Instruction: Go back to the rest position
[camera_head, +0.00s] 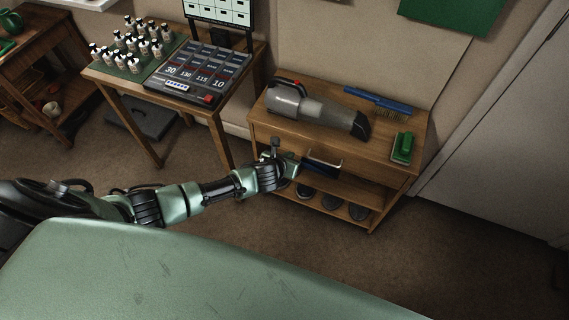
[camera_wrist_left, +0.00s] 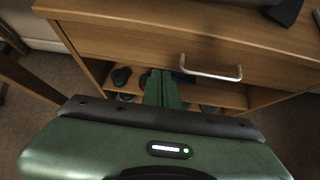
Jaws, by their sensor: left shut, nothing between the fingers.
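My left gripper (camera_head: 292,164) reaches in from the left in the head view, in front of the wooden cabinet (camera_head: 395,158). In the left wrist view its fingers (camera_wrist_left: 161,88) are together with nothing between them. They point at the cabinet front, just left of the metal drawer handle (camera_wrist_left: 210,72) and apart from it as far as I can see. The drawer (camera_wrist_left: 120,42) looks shut. My right gripper is in neither view.
A handheld vacuum (camera_head: 310,108), a blue-handled brush (camera_head: 378,101) and a green brush (camera_head: 402,147) lie on the cabinet. Dark round things (camera_head: 332,202) sit on its lower shelf. A table with a keypad device (camera_head: 188,76) and several small bottles (camera_head: 131,46) stands left. Floor is clear at right.

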